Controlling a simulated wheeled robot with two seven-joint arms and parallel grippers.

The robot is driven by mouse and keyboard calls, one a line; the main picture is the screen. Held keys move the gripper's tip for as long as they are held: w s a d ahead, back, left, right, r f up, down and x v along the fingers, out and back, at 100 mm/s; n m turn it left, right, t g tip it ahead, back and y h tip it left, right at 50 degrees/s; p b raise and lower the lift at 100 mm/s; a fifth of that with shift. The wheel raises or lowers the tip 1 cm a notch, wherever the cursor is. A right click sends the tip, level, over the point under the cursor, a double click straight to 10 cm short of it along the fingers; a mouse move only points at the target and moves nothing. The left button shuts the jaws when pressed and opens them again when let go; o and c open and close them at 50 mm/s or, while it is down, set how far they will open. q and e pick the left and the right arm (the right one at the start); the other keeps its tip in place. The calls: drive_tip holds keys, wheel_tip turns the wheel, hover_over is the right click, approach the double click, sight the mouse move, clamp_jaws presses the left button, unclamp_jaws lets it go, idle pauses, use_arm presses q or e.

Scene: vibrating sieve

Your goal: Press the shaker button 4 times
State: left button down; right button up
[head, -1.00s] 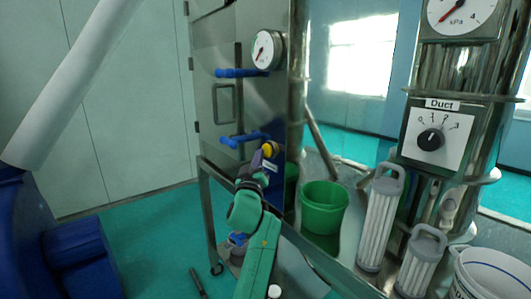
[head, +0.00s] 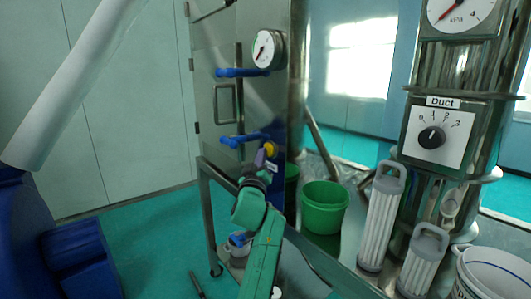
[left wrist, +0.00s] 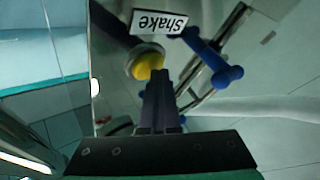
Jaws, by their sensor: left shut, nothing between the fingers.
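The shaker button is a yellow dome (head: 270,149) on the front of the steel cabinet. In the left wrist view the yellow button (left wrist: 147,66) sits in a pale round collar, beside a white "Shake" label (left wrist: 158,23). My left gripper (head: 260,157) is right beside the button, its purple fingers shut and empty. In the left wrist view the closed fingertips (left wrist: 158,76) lie close to the button and overlap its lower right edge. I cannot tell whether they touch it. My right gripper is not in view.
Blue handles (head: 243,72) stick out from the cabinet door, one near the button. A green bucket (head: 324,208) and grey ribbed filters (head: 381,220) stand on the bench at right. The "Duct" dial (head: 431,137) is further right. Open floor lies left of the cabinet.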

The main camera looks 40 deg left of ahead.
use_arm(q)
drive_tip(key=shift+w+d+b, duration=0.15)
drive_tip(key=shift+w+b, duration=0.15)
idle(0.5)
drive_tip(key=shift+s+a+f+p, duration=0.1)
drive_tip(key=shift+s+a+p, duration=0.05)
drive_tip(key=shift+s+p, duration=0.35)
drive_tip(key=shift+s+a+p, duration=0.15)
drive_tip(key=shift+s+p, duration=0.25)
drive_tip(key=shift+s, duration=0.2)
